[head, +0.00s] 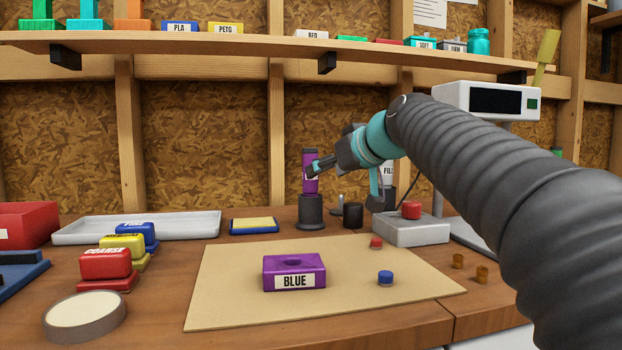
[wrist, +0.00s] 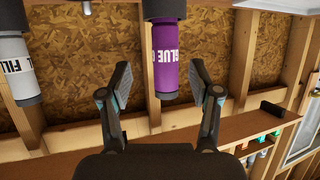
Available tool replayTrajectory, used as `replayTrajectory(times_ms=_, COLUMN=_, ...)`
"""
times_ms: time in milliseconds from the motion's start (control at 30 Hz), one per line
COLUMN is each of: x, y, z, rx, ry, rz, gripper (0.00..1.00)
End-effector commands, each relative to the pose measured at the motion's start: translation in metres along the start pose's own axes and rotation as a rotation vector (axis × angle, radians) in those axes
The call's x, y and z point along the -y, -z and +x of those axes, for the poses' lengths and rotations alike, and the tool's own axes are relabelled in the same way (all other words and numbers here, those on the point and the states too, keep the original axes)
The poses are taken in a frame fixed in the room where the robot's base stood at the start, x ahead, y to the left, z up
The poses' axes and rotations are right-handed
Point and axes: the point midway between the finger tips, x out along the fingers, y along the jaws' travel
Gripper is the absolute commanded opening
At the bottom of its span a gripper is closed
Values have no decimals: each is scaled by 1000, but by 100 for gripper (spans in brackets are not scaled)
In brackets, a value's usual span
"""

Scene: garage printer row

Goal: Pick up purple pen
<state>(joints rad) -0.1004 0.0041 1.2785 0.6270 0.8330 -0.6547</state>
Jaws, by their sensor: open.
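The purple pen (head: 310,158) is a thick purple cylinder with a dark cap and a white label. It stands upright in a dark round holder (head: 310,212) at the back of the bench. In the wrist view the pen (wrist: 168,42) appears upside down, its lettering starting "GLUE". My gripper (head: 314,170) is open at the height of the pen's upper part. In the wrist view my open fingers (wrist: 160,76) show on either side of the pen, with the right finger closer to it. Whether a finger touches it I cannot tell.
A white tube marked "FILL" (wrist: 18,72) stands beside the pen; my arm partly hides it in the head view. A purple block labelled "BLUE" (head: 294,272) sits on the tan mat (head: 225,300). A shelf (head: 230,44) runs above. A white tray (head: 140,228) lies left.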

Motion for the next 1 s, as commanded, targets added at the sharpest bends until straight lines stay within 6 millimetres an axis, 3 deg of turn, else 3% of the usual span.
replayTrajectory(times_ms=367, x=5, y=2, z=25, rx=0, ry=6, rz=-2, gripper=63)
replayTrajectory(times_ms=633, x=9, y=5, z=62, rx=1, ry=6, rz=-2, gripper=63)
replayTrajectory(times_ms=900, x=9, y=5, z=68, rx=-1, ry=4, rz=-2, gripper=63)
replayTrajectory(times_ms=933, x=9, y=5, z=68, rx=-1, ry=4, rz=-2, gripper=60)
replayTrajectory(times_ms=1000, x=9, y=5, z=68, rx=-1, ry=4, rz=-2, gripper=43)
